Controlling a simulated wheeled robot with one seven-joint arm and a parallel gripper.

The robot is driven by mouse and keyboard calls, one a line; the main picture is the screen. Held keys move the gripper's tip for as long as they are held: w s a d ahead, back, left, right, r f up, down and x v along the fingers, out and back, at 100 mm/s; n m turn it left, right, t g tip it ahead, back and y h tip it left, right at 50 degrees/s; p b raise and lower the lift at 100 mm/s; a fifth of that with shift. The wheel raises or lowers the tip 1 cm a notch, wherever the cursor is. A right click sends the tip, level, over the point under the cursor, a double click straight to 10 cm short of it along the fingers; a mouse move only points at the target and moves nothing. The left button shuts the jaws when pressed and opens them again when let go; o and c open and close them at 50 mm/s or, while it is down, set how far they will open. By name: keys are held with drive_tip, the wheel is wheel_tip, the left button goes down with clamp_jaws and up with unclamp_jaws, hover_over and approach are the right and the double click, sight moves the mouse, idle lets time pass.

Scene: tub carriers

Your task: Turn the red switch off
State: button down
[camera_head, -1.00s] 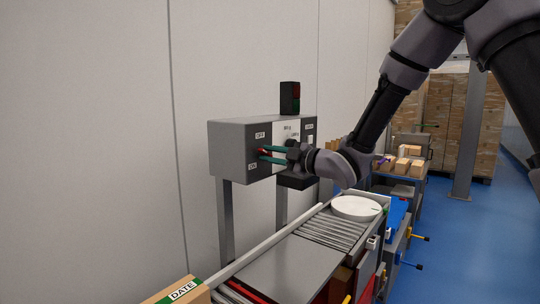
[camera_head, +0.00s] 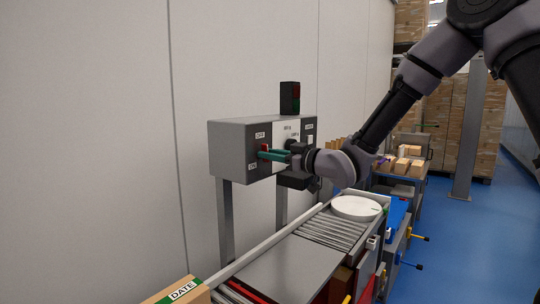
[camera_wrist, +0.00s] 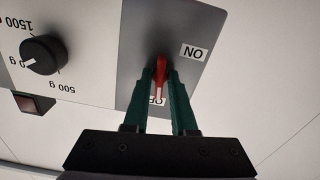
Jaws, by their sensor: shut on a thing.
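The red switch (camera_head: 265,147) is a small lever on the dark left panel of the grey control box (camera_head: 229,145). In the wrist view the red switch (camera_wrist: 160,70) shows between my green fingers, its end close over the partly covered OFF label (camera_wrist: 158,98). The ON label (camera_wrist: 193,52) is clear, up and to the right. My gripper (camera_wrist: 163,82) is shut on the switch; it also shows in the head view (camera_head: 268,153), reaching in from the right. The fingers hide parts of the lever's sides.
Below the box runs a roller conveyor with a white round plate (camera_head: 356,207). A carton (camera_head: 184,291) stands at the front. Blue floor lies open at right.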

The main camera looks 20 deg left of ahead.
drive_tip(key=shift+m, duration=0.7)
drive_tip(key=c, duration=0.7)
unclamp_jaws()
drive_tip(key=v, duration=1.1)
drive_tip(key=shift+f, duration=0.1)
